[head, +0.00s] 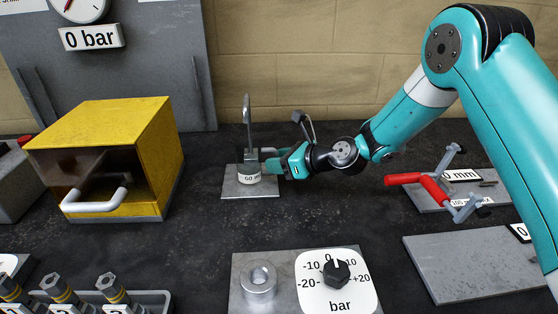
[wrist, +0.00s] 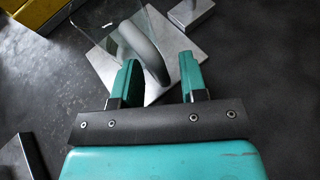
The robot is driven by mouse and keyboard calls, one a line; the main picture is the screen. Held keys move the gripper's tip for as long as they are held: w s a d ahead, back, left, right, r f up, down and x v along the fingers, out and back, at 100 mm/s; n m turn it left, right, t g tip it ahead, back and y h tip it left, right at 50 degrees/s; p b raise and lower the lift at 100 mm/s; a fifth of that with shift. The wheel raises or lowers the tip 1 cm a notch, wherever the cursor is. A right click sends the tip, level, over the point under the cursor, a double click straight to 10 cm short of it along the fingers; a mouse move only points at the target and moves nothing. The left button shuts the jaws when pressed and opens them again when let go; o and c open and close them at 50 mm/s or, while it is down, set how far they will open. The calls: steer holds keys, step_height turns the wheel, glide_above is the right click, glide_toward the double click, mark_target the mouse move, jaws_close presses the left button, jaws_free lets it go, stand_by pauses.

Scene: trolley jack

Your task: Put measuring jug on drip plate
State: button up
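The drip plate (head: 235,191) is a flat grey metal plate on the dark bench, left of centre in the head view. A small jug-like object with a white label reading "60 m…" (head: 250,178) stands on it; I take this as the measuring jug. My gripper (head: 272,169) is low beside the jug's right side. In the wrist view, my gripper (wrist: 160,80) has its green fingers apart, with a curved grey bar (wrist: 148,48) between them and gaps showing beside it. I cannot tell whether the bar is the jug's handle. The plate (wrist: 178,45) shows beneath.
A hooked spout (head: 247,112) rises behind the jug. A yellow open-front box (head: 105,130) with a white handle stands left. A bar dial (head: 337,274) and a metal ring (head: 258,282) are in front. A red-handled crank device (head: 435,188) is right. Bench between is clear.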

steer(key=shift+d+r, duration=0.1)
steer(key=shift+r, duration=0.05)
steer(key=b+v, duration=0.1)
steer(key=v, duration=1.1)
steer(key=s+a+r+n+g+h, duration=0.1)
steer(key=s+a+r+n+g, duration=0.15)
steer(key=s+n, duration=0.6)
steer(key=s+a+r+n+g+h, duration=0.1)
steer(key=s+r+n+g, duration=0.25)
steer(key=s+n, duration=0.45)
steer(key=s+d+r+n+h, duration=0.1)
steer(key=s+d+n+h, duration=0.1)
steer(key=s+n, duration=0.4)
steer(key=s+d+n+g+h, duration=0.1)
steer(key=s+d+n+h, duration=0.1)
steer(key=s+n, duration=0.5)
steer(key=shift+d+r+n+h, duration=0.4)
steer(key=shift+n+h, duration=0.1)
steer(key=shift+n, duration=0.75)
steer(key=shift+s, duration=0.1)
